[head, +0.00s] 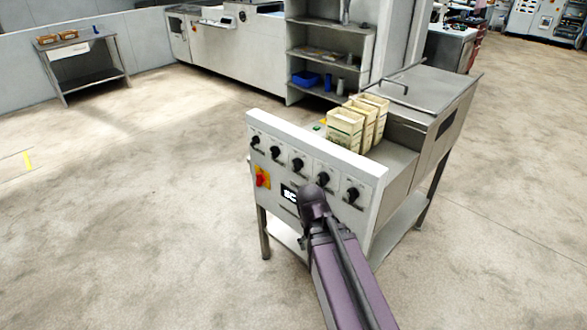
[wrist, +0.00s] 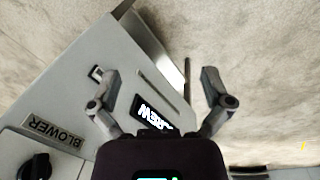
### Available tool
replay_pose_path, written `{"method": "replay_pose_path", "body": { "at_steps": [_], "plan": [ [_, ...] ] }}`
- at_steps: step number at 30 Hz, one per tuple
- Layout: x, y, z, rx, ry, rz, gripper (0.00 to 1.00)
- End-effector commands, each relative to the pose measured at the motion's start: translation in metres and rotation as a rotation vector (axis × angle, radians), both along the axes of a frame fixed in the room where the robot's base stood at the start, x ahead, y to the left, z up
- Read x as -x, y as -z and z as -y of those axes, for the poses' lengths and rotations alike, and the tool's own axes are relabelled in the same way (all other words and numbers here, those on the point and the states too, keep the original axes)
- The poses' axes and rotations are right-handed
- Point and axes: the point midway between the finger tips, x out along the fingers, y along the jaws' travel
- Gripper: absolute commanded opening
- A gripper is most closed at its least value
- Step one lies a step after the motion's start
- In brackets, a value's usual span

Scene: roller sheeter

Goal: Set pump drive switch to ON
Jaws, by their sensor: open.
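The machine's white control panel (head: 282,160) carries a row of several black rotary knobs (head: 298,165), whose labels are too small to read. I cannot tell which control is the pump drive switch. In the wrist view the panel (wrist: 75,85) appears upside down, with a "BLOWER" label (wrist: 53,133), a black knob (wrist: 37,166) at the lower left and a small black-and-white switch-like part (wrist: 96,73). My gripper (wrist: 160,92) is open and empty, its fingers spread in front of the panel's edge. In the head view my arm mostly hides it.
A red knob on a yellow plate (head: 262,178) sits low on the panel's left. A black display with white characters (head: 290,194) is beside my arm. Cream bins (head: 345,130) stand on the machine behind the panel. The floor (head: 130,220) to the left is clear.

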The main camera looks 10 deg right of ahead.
Motion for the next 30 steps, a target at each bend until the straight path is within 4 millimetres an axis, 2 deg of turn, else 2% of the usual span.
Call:
{"method": "replay_pose_path", "body": {
  "at_steps": [1,6,14,20,24,30],
  "plan": [
    [-0.009,0.006,0.000,0.045,-0.026,0.005,1.00],
    [-0.039,0.013,0.005,0.247,-0.137,0.033,1.00],
    [-0.094,0.004,-0.003,0.612,-0.338,0.080,1.00],
    [-0.136,-0.016,-0.027,0.900,-0.486,0.116,1.00],
    [-0.161,-0.034,-0.053,1.102,-0.581,0.138,1.00],
    [-0.185,-0.060,-0.093,1.340,-0.680,0.161,1.00]
  ]
}}
